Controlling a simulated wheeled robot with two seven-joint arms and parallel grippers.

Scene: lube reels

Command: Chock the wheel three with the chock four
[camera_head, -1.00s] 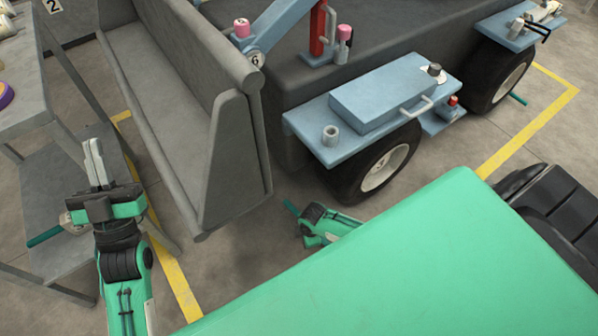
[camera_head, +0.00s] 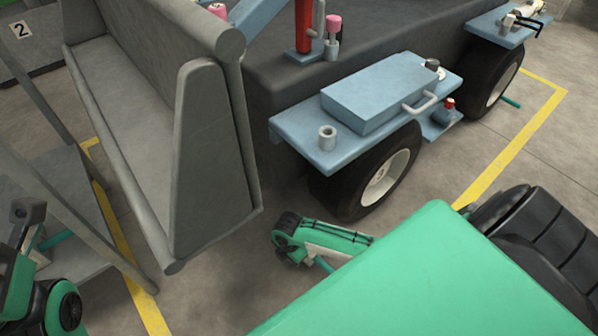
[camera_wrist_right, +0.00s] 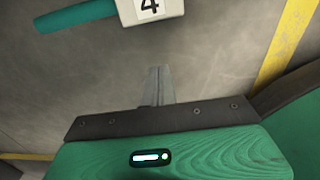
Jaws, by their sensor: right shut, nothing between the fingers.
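Wheel three (camera_head: 385,178) is a black tyre with a pale hub under the near blue fender; the hub mark is too small to read surely. Chock four (camera_wrist_right: 148,8) shows at the top of the right wrist view, a pale block labelled 4 with a teal handle reaching left. My right gripper (camera_wrist_right: 158,86) is shut and empty, apart from the chock, with bare floor between them. In the head view my right arm reaches low beside wheel three, and its fingers are hidden. My left arm is at the lower left; its fingers are not visible.
A grey bin-like body (camera_head: 200,160) stands left of the wheel. A blue box (camera_head: 375,95) sits on the fender. A teal rod (camera_head: 510,102) lies by the far wheel (camera_head: 497,80). A yellow line (camera_head: 510,150) crosses the floor at right. A grey rack stands at left.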

